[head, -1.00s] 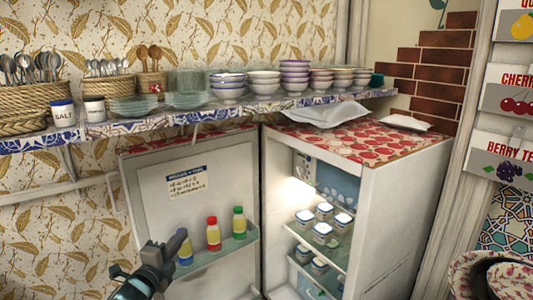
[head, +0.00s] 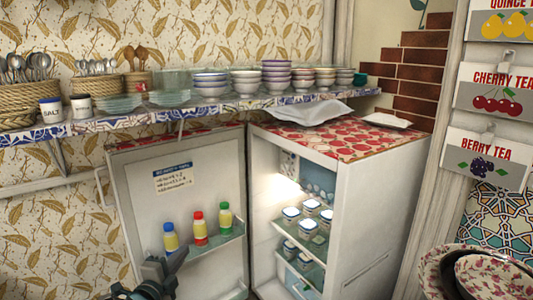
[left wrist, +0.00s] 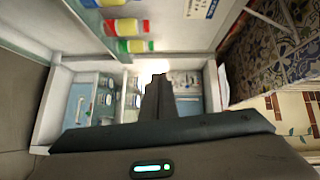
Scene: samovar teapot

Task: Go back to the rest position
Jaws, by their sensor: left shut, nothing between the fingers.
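My left gripper (head: 172,262) is low at the bottom edge of the head view, in front of the open fridge door (head: 135,203). Its lower part is cut off by the frame. In the left wrist view its fingers (left wrist: 157,88) are together with nothing between them, pointing toward the lit fridge inside. My right gripper is not in view.
The white fridge (head: 375,205) stands open, with several lidded jars (head: 305,222) inside. A crowded shelf (head: 135,120) runs above. Patterned bowls (head: 490,272) are at lower right.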

